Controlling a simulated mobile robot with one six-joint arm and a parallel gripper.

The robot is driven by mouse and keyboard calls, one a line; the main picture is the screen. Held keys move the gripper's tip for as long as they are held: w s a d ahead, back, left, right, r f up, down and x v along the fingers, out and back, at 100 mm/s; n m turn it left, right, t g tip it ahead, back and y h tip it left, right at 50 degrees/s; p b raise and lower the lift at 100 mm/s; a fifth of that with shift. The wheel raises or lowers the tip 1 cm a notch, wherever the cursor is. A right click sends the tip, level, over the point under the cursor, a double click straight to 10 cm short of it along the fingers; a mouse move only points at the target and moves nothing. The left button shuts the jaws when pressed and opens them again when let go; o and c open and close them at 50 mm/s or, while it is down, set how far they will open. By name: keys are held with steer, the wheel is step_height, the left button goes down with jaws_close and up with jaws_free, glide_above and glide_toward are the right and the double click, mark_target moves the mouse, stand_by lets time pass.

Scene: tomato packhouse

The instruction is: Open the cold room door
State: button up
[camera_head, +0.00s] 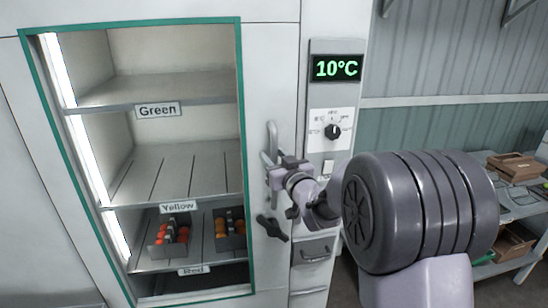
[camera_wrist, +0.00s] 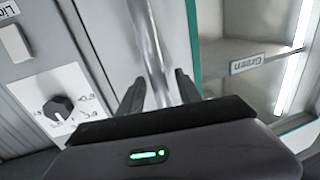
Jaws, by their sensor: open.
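The cold room door (camera_head: 257,90) is white with a teal-edged window and appears shut in its frame. Its upright metal bar handle (camera_head: 271,135) is on the right side of the door. My gripper (camera_head: 274,168) is at this handle and partly hides it in the head view. In the wrist view my gripper (camera_wrist: 160,90) is open, and the handle bar (camera_wrist: 150,40) runs down between its two dark fingers. I cannot tell whether the fingers touch the bar. A dark latch lever (camera_head: 271,228) sits below the handle.
Shelves behind the window are labelled Green (camera_head: 157,110), Yellow (camera_head: 178,207) and Red; two small crates (camera_head: 168,246) of tomatoes stand low. Right of the door are a 10°C display (camera_head: 335,68) and a dial (camera_head: 332,131). A rack with cardboard boxes (camera_head: 514,166) stands far right.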

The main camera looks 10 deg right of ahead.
jaws_close()
stand_by(1.3)
